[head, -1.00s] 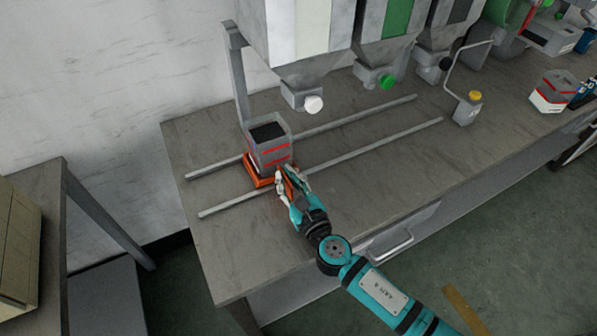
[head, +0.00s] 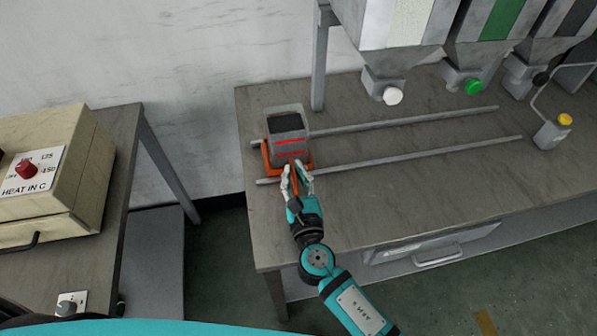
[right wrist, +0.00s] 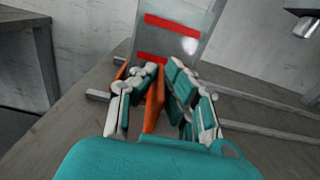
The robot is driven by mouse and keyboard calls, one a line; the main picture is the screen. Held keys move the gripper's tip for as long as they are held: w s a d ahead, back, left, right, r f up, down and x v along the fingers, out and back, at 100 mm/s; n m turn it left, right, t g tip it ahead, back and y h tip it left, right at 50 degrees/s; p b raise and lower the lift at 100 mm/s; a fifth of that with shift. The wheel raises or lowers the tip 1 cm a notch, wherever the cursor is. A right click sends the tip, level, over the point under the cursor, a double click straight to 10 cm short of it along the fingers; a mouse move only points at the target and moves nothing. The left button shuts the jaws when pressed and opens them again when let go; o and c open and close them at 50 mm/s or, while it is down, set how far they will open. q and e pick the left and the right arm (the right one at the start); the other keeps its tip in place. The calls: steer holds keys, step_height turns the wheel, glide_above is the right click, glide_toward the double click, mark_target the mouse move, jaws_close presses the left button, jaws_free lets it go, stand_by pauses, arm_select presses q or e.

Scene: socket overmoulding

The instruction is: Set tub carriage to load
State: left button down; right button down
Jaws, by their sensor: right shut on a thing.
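The tub carriage (head: 268,160) is an orange base at the left end of two parallel grey rails. A clear tub (head: 287,138) with red lines and dark contents stands upright on it. My right gripper (head: 298,172) is at the front of the carriage. In the right wrist view its fingers (right wrist: 156,90) are closed around an upright orange tab (right wrist: 154,102), the carriage's handle. The tub's red-marked wall (right wrist: 172,38) rises just beyond. My left gripper does not show.
The rails (head: 430,155) run right along the bench (head: 390,205). Hoppers hang above its back, with a white knob (head: 392,96) and a green knob (head: 473,87). A yellow-capped lever block (head: 550,134) stands at right. A heater box (head: 50,165) sits on a separate left table.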

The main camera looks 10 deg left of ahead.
steer(key=shift+s+a, duration=0.15)
steer(key=shift+a, duration=0.05)
steer(key=c, duration=1.4)
jaws_free()
steer(key=shift+a, duration=0.1)
steer(key=shift+c, duration=0.2)
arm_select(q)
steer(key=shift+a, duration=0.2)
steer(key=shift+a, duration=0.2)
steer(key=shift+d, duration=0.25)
arm_select(e)
steer(key=v, duration=1.2)
steer(key=shift+r, duration=0.1)
